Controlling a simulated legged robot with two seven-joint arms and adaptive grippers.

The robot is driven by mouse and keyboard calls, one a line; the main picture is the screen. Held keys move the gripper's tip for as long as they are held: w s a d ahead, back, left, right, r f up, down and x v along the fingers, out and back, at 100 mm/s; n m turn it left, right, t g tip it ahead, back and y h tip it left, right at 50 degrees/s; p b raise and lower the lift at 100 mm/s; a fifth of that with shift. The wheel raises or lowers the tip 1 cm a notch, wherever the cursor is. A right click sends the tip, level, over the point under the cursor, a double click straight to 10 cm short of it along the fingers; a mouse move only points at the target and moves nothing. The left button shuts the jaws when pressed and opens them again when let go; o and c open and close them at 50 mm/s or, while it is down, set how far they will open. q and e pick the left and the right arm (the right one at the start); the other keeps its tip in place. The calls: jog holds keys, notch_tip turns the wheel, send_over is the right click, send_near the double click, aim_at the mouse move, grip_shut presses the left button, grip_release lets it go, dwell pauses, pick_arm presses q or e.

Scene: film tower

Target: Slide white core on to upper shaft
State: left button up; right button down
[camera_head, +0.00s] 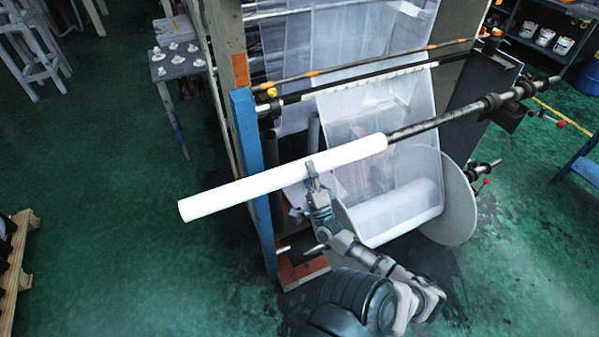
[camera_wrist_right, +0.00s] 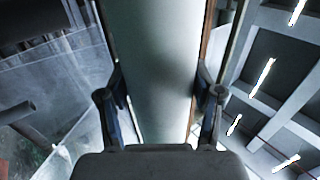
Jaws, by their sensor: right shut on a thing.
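The white core (camera_head: 285,179) is a long white tube, tilted, with its right end higher in the head view. The dark upper shaft (camera_head: 437,118) meets the core's right end, in line with it; how far it reaches inside is hidden. My right gripper (camera_head: 313,178) is shut on the core near its middle, from the front. In the right wrist view the core (camera_wrist_right: 160,70) runs between the two fingers (camera_wrist_right: 162,105), which touch or nearly touch its sides. My left gripper is not in view.
A blue post (camera_head: 247,150) of the machine frame stands behind the core. Below is a film roll (camera_head: 398,210) with a large round flange (camera_head: 458,200). A blue table (camera_head: 588,165) stands right, a pallet (camera_head: 17,265) left.

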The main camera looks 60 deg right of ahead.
aim_at(392, 139)
jog(key=s+d, duration=0.2)
jog(key=d, duration=0.2)
jog(key=s+d+b, duration=0.1)
jog(key=s+d, duration=0.2)
jog(key=d, duration=0.1)
jog(key=s+d, duration=0.3)
jog(key=d, duration=0.1)
jog(key=shift+d+r+b, duration=0.15)
jog(key=shift+b, duration=0.15)
jog(key=shift+s+d, duration=0.15)
jog(key=shift+d, duration=0.15)
jog(key=s+d+b, duration=0.1)
jog(key=s+d, duration=0.2)
jog(key=d, duration=0.1)
jog(key=s+d+b, duration=0.2)
jog(key=d, duration=0.3)
jog(key=s+d+b, duration=0.1)
jog(key=s+d, duration=0.2)
jog(key=d, duration=0.2)
jog(key=shift+s+b, duration=0.35)
jog(key=shift+b, duration=0.05)
jog(key=shift+s+d, duration=0.25)
jog(key=shift+d, duration=0.1)
